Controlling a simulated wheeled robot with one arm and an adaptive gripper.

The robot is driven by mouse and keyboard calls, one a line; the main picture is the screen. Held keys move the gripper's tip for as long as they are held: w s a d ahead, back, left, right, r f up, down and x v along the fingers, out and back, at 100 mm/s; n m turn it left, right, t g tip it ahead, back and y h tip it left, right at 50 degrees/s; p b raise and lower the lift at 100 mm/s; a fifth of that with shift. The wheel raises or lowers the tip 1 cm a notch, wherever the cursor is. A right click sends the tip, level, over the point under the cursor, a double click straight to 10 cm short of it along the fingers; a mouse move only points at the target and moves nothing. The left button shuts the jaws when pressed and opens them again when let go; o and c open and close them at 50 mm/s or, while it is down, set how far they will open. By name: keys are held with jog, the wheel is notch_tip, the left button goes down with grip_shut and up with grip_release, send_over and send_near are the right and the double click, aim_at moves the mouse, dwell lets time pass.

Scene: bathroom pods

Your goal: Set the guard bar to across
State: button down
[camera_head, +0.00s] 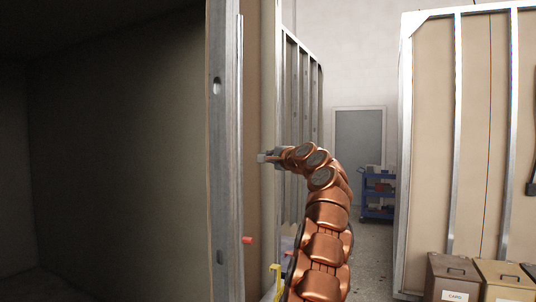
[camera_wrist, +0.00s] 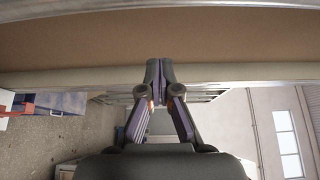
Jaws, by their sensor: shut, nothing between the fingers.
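My gripper (camera_head: 263,158) is shut and empty, at the edge of the tan panel (camera_head: 260,60) beside the metal post (camera_head: 222,130). In the wrist view the closed fingertips (camera_wrist: 160,72) point at a tan board and overlap its pale edge. I cannot tell whether they touch it. A thin pale upright strip (camera_head: 241,120) runs along the post, and a small red piece (camera_head: 247,240) sticks out lower down. I cannot tell whether either belongs to the guard bar. No bar is clearly seen lying across the opening.
A dark pod interior (camera_head: 110,150) opens at left. A framed wall panel (camera_head: 475,130) stands at right, with lidded bins (camera_head: 453,278) before it. A blue cart (camera_head: 377,195) stands near a grey door (camera_head: 360,140). Yellow and red items are low beside my arm.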

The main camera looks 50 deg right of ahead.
jog(key=w+a+p, duration=0.1)
jog(key=w+a, duration=0.1)
jog(key=w, duration=0.4)
jog(key=shift+w+a, duration=0.15)
jog(key=shift+w, duration=0.1)
dwell(0.7)
jog(key=shift+a, duration=0.1)
dwell(0.3)
